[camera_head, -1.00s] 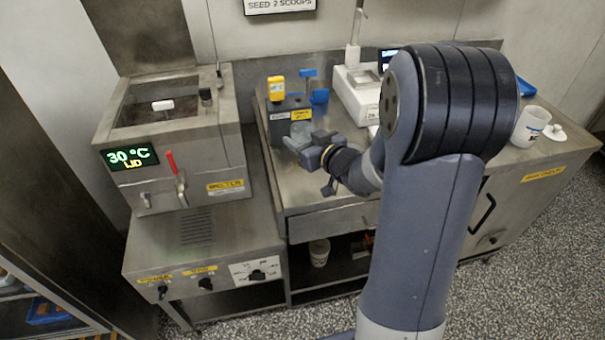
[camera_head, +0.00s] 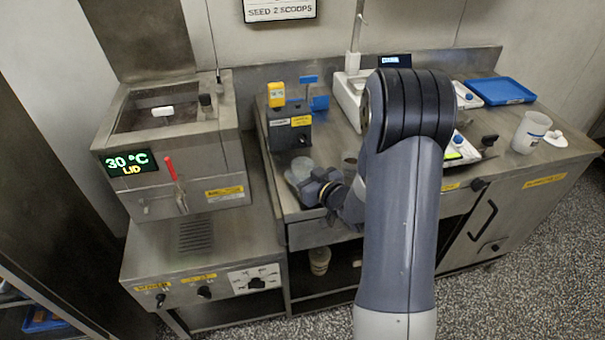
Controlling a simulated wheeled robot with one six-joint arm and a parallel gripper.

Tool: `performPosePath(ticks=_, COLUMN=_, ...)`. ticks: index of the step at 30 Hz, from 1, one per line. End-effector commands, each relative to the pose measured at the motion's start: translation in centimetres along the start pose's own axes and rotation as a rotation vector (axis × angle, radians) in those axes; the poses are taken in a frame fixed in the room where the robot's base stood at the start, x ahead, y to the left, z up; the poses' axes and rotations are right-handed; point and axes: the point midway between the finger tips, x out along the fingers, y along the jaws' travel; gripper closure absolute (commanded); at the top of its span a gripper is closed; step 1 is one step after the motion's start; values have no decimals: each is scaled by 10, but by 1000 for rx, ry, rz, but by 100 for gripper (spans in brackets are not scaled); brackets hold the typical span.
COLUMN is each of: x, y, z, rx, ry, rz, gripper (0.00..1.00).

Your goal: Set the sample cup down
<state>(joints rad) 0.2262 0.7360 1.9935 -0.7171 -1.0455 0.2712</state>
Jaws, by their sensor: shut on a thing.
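The sample cup (camera_head: 299,170), small and pale translucent, is at the front left of the steel counter (camera_head: 283,202). My gripper (camera_head: 309,187) is shut on it from the right and front. My fingers hide part of its side. The cup looks roughly upright and low over the counter. I cannot tell whether its base touches the surface.
The melter (camera_head: 180,160) is on the left. A white scale (camera_head: 347,92), a blue tray (camera_head: 500,90) and a white jug (camera_head: 531,132) are farther right. Some counter between holder and cup is clear.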

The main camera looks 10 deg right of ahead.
Motion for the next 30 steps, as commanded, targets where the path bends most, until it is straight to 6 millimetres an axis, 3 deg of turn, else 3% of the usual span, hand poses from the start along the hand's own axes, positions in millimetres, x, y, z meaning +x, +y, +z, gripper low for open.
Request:
performPosePath(ticks=15, x=1, y=0, z=6, rx=0, ry=0, rz=0, gripper=75)
performPosePath(ticks=16, x=1, y=0, z=6, rx=0, ry=0, rz=0, gripper=50)
performPosePath(ticks=24, x=1, y=0, z=5, rx=1, ry=0, rz=0, gripper=29)
performPosePath(ticks=30, x=1, y=0, z=5, rx=1, ry=0, rz=0, gripper=29)
